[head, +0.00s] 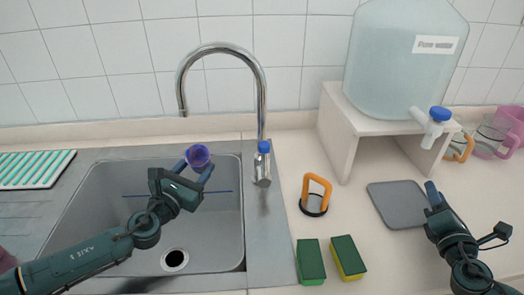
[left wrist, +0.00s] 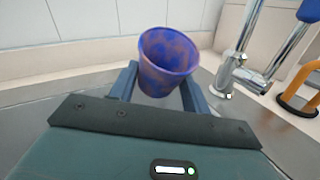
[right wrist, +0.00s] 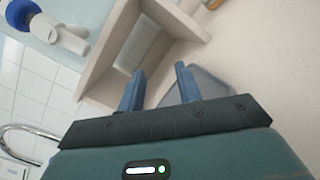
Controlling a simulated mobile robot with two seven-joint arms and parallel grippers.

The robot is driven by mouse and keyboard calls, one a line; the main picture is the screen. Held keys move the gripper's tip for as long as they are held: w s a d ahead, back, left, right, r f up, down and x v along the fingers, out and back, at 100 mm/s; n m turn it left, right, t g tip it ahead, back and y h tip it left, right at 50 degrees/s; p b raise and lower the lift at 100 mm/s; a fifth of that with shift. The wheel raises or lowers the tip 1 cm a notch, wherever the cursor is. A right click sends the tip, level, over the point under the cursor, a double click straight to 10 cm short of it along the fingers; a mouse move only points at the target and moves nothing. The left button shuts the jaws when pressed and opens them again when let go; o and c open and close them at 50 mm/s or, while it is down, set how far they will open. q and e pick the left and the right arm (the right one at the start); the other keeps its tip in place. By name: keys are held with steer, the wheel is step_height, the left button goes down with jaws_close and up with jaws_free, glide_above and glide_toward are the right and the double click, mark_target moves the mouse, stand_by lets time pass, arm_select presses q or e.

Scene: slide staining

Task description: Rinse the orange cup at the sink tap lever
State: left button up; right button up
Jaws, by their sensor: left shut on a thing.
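My left gripper (head: 196,168) is shut on a purple-blue cup (head: 198,154) with brownish-orange blotches, held over the sink basin (head: 100,190). In the left wrist view the cup (left wrist: 167,62) sits between the two fingers, tilted, its open mouth showing. The curved chrome tap (head: 222,48) stands behind the basin, with its spout end to the left of and above the cup. The blue-topped tap lever (head: 263,148) is to the right of the cup, apart from it. My right gripper (head: 433,194) is open and empty beside a grey mat (head: 398,208); its fingers are apart in the right wrist view (right wrist: 158,85).
A large water container (head: 395,75) with a blue-handled spigot stands on a white stand (head: 340,120). An orange-handled ring-based object (head: 318,190) and two green-yellow sponges (head: 310,262) lie right of the sink. Clear mugs, one orange-handled (head: 460,148), one pink-handled, are far right.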

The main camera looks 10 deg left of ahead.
steer(key=s+a+r+n+g+y, duration=0.1)
steer(key=s+a+r+n+y, duration=0.3)
steer(key=a, duration=0.6)
steer(key=a+r+n+y, duration=0.25)
steer(key=a+n, duration=0.25)
steer(key=a, duration=0.5)
steer(key=s+a+r+n+g+y, duration=0.15)
steer(key=a+n+y, duration=0.3)
steer(key=a, duration=0.55)
steer(key=h, duration=0.3)
glide_toward(266, 158)
steer(key=x, duration=1.2)
steer(key=shift+w+a, duration=0.2)
jaws_close()
